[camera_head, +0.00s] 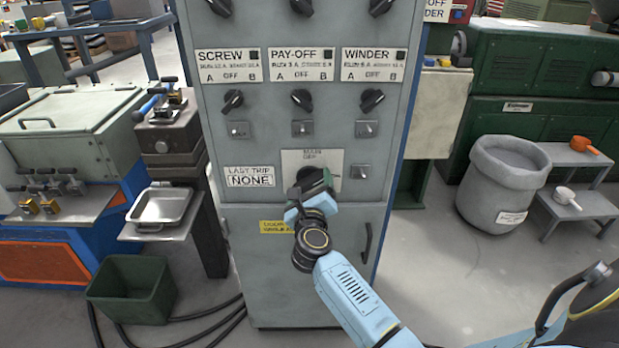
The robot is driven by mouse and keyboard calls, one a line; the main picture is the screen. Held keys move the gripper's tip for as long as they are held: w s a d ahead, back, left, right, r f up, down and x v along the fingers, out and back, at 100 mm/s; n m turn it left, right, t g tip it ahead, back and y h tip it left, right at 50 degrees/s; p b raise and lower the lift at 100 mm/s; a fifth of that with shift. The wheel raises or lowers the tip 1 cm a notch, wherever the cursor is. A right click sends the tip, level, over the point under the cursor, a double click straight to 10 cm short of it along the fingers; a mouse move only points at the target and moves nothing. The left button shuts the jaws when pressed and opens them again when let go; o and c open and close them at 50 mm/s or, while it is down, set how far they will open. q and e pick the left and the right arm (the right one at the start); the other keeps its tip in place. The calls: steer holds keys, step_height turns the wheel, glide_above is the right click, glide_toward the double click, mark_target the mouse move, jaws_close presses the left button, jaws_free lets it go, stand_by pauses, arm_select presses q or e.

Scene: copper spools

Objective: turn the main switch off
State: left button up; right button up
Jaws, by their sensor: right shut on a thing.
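The grey control cabinet (235,200) stands straight ahead. The main switch (303,178) is a dark rotary knob on a pale plate (330,158) marked MAIN, low on the panel. My right gripper (306,192) is at the knob and shut on it. The gripper and its wrist cover much of the knob and part of the plate's lettering, so I cannot tell which way the knob points. My left gripper is not in view.
Above are the SCREW knob (233,100), PAY-OFF knob (302,99) and WINDER knob (371,100). A cabinet handle (366,243) sits below right. A green bin (133,290) and black cables (215,318) lie on the floor left. A grey barrel (500,185) stands right.

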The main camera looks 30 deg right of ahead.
steer(key=n+p, duration=0.5)
steer(key=shift+r+n, duration=0.1)
steer(key=shift+n, duration=0.3)
steer(key=shift+n+p, duration=1)
steer(key=shift+n, duration=0.2)
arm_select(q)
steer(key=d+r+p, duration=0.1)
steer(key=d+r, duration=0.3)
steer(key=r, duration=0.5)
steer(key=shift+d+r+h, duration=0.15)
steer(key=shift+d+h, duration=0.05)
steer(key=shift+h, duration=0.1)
arm_select(e)
steer(key=shift+n, duration=1.2)
arm_select(q)
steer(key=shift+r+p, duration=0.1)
steer(key=shift+p, duration=0.2)
arm_select(e)
steer(key=shift+n, duration=0.3)
steer(key=o, duration=0.9)
steer(key=shift+c, duration=0.2)
steer(key=shift+s, duration=0.1)
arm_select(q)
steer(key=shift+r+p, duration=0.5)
arm_select(e)
steer(key=v, duration=1.3)
steer(key=shift+s, duration=0.15)
steer(key=shift+a+f, duration=0.1)
steer(key=shift+f, duration=0.1)
